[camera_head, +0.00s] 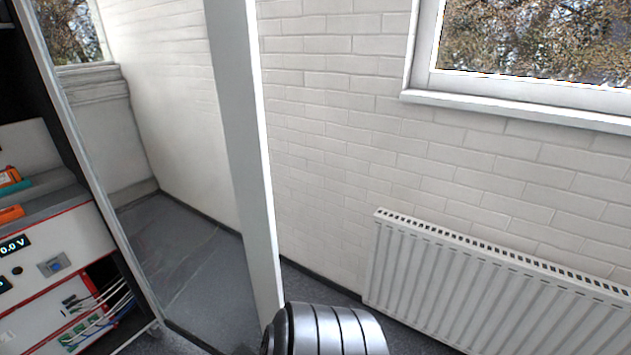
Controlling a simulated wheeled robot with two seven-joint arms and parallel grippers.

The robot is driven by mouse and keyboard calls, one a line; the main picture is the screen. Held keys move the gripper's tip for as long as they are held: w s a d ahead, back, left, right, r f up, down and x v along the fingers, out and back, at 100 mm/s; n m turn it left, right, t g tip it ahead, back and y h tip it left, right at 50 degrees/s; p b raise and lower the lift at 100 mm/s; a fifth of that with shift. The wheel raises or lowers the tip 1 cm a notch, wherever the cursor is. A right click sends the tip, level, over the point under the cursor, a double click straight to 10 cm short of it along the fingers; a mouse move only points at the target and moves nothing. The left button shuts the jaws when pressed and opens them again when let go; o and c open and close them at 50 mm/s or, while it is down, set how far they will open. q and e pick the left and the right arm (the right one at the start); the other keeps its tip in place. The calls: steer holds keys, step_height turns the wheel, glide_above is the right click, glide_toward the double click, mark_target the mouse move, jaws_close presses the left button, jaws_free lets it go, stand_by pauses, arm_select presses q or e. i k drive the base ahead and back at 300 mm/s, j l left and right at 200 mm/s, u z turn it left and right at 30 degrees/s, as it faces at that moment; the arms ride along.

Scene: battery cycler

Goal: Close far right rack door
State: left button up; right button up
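The rack door (240,150) stands open, swung out from the rack on the left. Its outer edge is a tall grey and white upright. The panel between this upright and the rack looks see-through, with wall and floor showing through it. The rack (70,240) is cut off by the left picture edge. A dark ribbed rounded part, which looks like a link of my arm, shows at the bottom, close to the lower end of the door's upright. I cannot tell whether it touches the door. Neither gripper's fingers show.
The rack holds a white unit with a display (14,246), orange items (10,213) and wires (105,305). A white radiator (490,285) stands along the brick wall (330,150) at right, under a window (535,40). Dark floor shows between door and wall.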

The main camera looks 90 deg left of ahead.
mark_target(231, 25)
steer(key=i+u, duration=0.15)
steer(key=u, duration=0.25)
steer(key=i+j+u, duration=0.1)
steer(key=u, duration=0.35)
steer(key=i+u, duration=0.15)
steer(key=u, duration=0.25)
steer(key=i+l+u, duration=0.1)
steer(key=u, duration=0.35)
steer(key=i+l+u, duration=0.15)
steer(key=u, duration=0.25)
steer(key=i+j+u, duration=0.1)
steer(key=i+u, duration=0.15)
steer(key=u, duration=0.25)
steer(key=i+u, duration=0.2)
steer(key=u, duration=0.3)
steer(key=i+l+u, duration=0.1)
steer(key=i+u, duration=0.15)
steer(key=u, duration=0.2)
steer(key=i+l+u, duration=0.15)
steer(key=u, duration=0.35)
steer(key=i+l+u, duration=0.25)
steer(key=u, duration=0.25)
steer(key=i+l+u, duration=0.15)
steer(key=l+u, duration=0.2)
steer(key=u, duration=0.15)
steer(key=l+u, duration=0.45)
steer(key=i+j, duration=0.05)
steer(key=j, duration=0.05)
